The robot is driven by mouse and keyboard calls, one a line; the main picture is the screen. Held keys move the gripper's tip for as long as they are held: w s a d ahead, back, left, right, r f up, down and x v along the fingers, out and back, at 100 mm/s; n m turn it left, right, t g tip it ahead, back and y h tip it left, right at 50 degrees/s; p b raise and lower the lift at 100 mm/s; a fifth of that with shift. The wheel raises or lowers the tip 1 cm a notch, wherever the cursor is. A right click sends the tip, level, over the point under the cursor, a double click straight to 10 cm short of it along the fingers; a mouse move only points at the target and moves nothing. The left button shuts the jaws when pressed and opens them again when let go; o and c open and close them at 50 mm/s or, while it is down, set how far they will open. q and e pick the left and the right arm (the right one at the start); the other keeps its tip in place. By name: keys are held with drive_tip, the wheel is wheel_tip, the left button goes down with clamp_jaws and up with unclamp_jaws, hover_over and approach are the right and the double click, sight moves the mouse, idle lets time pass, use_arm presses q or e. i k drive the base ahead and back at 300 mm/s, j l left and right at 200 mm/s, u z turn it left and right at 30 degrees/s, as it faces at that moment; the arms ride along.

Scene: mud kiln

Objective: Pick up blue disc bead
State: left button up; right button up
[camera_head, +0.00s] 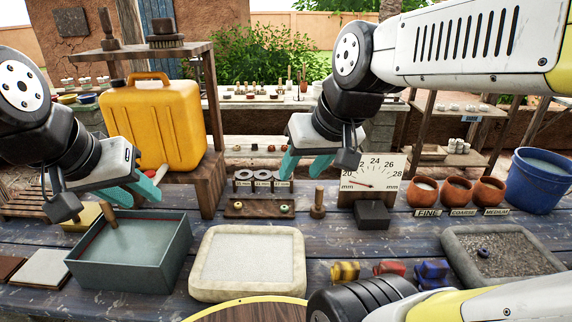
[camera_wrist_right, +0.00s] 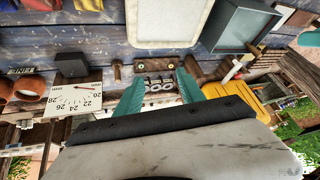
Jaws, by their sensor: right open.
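A small dark blue disc bead (camera_head: 484,253) with a hole lies on the gravel in the grey stone tray (camera_head: 465,275) at the right of the table. My right gripper (camera_head: 305,167) is open and empty, up at the middle of the view, well left of and behind the bead. In the right wrist view its teal fingers (camera_wrist_right: 158,92) are spread apart, and the bead does not show there. My left gripper (camera_head: 132,190) is open and empty at the left, above the back of a grey-blue bin (camera_head: 140,262).
A pale padded tray (camera_head: 250,292) is in the middle. Clay pots (camera_head: 457,190), a blue bucket (camera_head: 539,180) and a dial gauge (camera_head: 372,175) stand behind.

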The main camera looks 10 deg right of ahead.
sight(483, 252)
drive_tip(key=l+z, duration=0.1)
drive_tip(key=z, duration=2.15)
drive_tip(key=i+l+u, duration=0.1)
drive_tip(key=u, duration=0.25)
drive_tip(key=l+u, duration=0.2)
drive_tip(key=u, duration=0.2)
drive_tip(key=i+l+u, duration=0.1)
drive_tip(key=u, duration=0.25)
drive_tip(key=l, duration=0.1)
